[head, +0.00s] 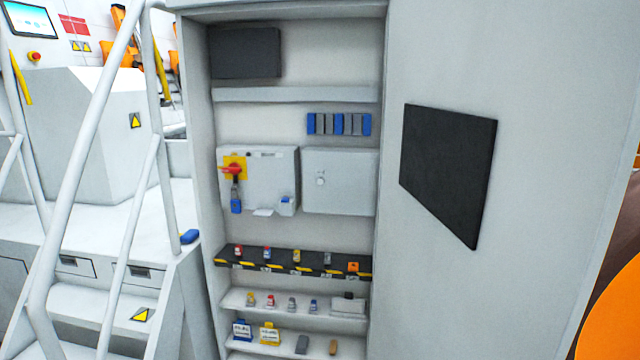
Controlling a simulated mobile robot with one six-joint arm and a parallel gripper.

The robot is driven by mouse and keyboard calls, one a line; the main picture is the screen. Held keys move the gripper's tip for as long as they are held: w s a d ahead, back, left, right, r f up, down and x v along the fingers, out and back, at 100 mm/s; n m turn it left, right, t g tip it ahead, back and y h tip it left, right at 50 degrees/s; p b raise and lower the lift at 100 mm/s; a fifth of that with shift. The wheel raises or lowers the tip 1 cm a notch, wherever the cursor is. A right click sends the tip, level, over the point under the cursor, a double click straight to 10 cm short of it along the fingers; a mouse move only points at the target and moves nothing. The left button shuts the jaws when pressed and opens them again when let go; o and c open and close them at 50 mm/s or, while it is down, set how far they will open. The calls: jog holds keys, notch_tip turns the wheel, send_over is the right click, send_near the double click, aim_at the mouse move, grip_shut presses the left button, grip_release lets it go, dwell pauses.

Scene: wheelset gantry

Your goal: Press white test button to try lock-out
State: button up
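An open grey cabinet (200,100) stands in the middle of the head view. Inside it, a pale switch box (262,178) carries a red rotary handle (231,170) on a yellow plate. A blue padlock (236,206) hangs below the handle. A small blue part (286,200) and a white tag (263,212) are at the box's lower edge. To the right is a closed grey box (345,185) with small round pale fittings (320,178) on its front. I cannot tell for certain which fitting is the white test button. My gripper is not in view.
Shelves below hold several padlocks (267,254), tags (269,334) and small items. The cabinet door (540,150) with a black panel (448,170) stands open at right. Stairs with white handrails (85,130) and a console (90,120) are at left.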

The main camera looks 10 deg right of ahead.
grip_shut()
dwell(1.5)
